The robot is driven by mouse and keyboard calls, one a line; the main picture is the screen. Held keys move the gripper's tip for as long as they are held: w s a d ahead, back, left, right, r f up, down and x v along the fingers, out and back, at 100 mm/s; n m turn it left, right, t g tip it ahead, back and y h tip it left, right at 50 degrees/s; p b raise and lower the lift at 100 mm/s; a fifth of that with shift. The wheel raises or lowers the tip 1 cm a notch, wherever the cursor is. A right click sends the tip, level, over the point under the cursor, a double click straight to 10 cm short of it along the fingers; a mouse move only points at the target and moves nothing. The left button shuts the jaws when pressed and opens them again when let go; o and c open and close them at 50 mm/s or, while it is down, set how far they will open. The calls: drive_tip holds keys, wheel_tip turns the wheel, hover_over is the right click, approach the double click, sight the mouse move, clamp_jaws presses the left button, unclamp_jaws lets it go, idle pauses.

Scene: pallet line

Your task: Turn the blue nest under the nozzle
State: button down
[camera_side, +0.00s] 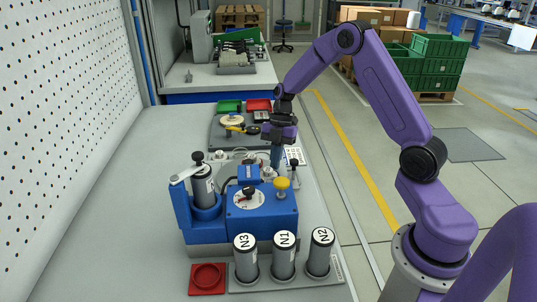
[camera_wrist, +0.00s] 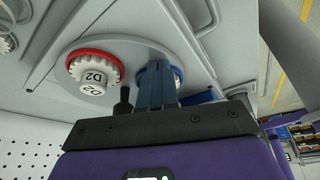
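The blue nest (camera_wrist: 181,76) shows in the wrist view as a blue ring on a grey round plate (camera_wrist: 118,44), mostly hidden behind my gripper's fingers. My gripper (camera_wrist: 158,72) has two blue fingers close together, pointing at this nest. Their tips overlap it in the picture, and I cannot tell whether they touch or grip anything there. Beside it a red nest (camera_wrist: 119,66) holds a white toothed part (camera_wrist: 92,76) marked D2. In the side view my gripper (camera_side: 275,160) points down behind the blue machine. I cannot clearly make out the nozzle.
The blue machine (camera_side: 262,224) with a dial stands in front of my gripper. Grey cylinders marked N3 (camera_side: 246,262), N1 (camera_side: 284,257) and N2 (camera_side: 320,255) stand at the front. A red square tray (camera_side: 207,288) lies beside them. The bench's left side is clear.

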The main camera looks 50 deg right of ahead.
sight(276, 175)
drive_tip(key=shift+s+a+f+m+t, duration=0.1)
drive_tip(key=shift+s+a+m+t, duration=0.2)
drive_tip(key=shift+s+m, duration=0.25)
drive_tip(key=shift+s+a+m+t, duration=0.2)
drive_tip(key=shift+s+a+m, duration=0.15)
drive_tip(key=shift+m, duration=0.4)
idle(2.2)
drive_tip(key=shift+s+a+m+t, duration=0.25)
drive_tip(key=shift+s+a+m, duration=0.1)
drive_tip(key=shift+m, duration=0.3)
drive_tip(key=shift+s+a+m+t, duration=0.25)
drive_tip(key=shift+a+m, duration=0.05)
drive_tip(key=shift+m, duration=0.35)
idle(3.2)
